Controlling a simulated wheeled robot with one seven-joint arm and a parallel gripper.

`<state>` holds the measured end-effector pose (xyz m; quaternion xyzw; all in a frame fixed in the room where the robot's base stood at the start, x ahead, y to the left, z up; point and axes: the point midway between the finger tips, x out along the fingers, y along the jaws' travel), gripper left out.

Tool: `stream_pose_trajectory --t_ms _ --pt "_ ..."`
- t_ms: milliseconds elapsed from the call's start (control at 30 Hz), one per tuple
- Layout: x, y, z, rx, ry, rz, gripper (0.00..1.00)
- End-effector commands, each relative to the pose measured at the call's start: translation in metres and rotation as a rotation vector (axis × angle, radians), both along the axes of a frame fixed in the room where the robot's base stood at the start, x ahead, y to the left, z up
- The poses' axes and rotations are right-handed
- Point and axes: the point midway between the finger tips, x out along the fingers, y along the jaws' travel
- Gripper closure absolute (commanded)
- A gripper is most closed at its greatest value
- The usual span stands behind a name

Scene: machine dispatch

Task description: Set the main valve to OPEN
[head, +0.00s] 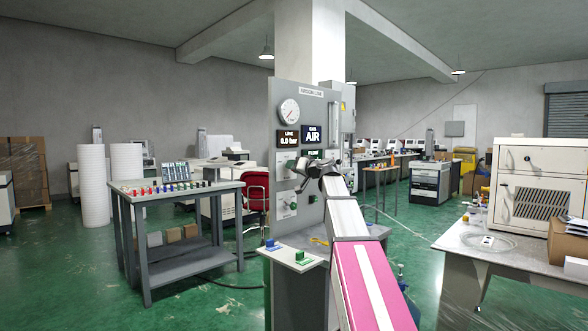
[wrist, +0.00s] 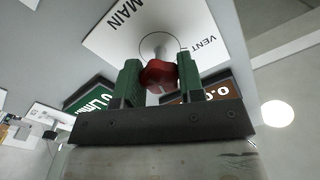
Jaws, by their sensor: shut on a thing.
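The main valve is a red knob (wrist: 158,74) on a short stem, in front of a white plate (wrist: 106,38) lettered MAIN and VENT in the wrist view. My gripper (wrist: 159,82) is shut on the knob, with one green finger on each side of it. No OPEN mark is readable, and I cannot tell the knob's setting. In the head view my gripper (head: 307,168) is at the front of the grey panel (head: 283,96) headed ARGON LINE. It and my arm hide the valve there.
The panel carries a round gauge (head: 289,111), a LINE display (head: 289,138) reading 0.0 bar and a GAS display (head: 312,135) reading AIR. A small shelf (head: 283,254) with blue and green pieces juts out below. A workbench (head: 176,192) stands left, another table (head: 500,262) right.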

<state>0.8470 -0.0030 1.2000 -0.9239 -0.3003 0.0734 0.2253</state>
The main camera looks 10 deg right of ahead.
Motion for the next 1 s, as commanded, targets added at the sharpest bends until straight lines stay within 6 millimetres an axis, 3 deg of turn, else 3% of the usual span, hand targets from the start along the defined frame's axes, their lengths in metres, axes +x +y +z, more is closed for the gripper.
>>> stream_pose_trajectory --t_ms 600,1000 --pt "0.0003 -0.0008 0.0001 0.44 0.319 -0.001 0.88" --pt "0.0004 -0.001 -0.0001 0.582 0.421 -0.001 0.88"
